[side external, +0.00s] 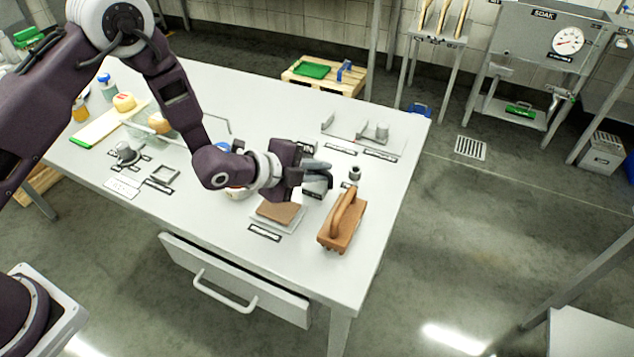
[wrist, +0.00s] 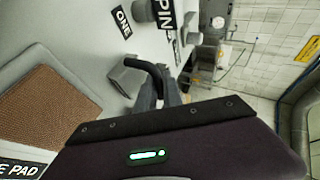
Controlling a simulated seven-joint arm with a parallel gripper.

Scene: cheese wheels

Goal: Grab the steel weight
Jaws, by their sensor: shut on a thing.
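The steel weight (side external: 316,188) is a grey metal block beneath my gripper in the side view. Its grey body also shows in the wrist view (wrist: 122,80), with a black curved handle at its top. My gripper (side external: 322,178) is shut on that handle, its fingertips (wrist: 160,88) around it in the wrist view. The fingers and wrist hide part of the weight. I cannot tell whether its base touches the table.
A brown pad on a pale plate (side external: 279,211) lies just in front of my gripper. A brown handled block (side external: 343,224) stands to the right, near the table edge. A small metal piece (side external: 354,173) stands close behind it. The front drawer (side external: 230,280) is partly open.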

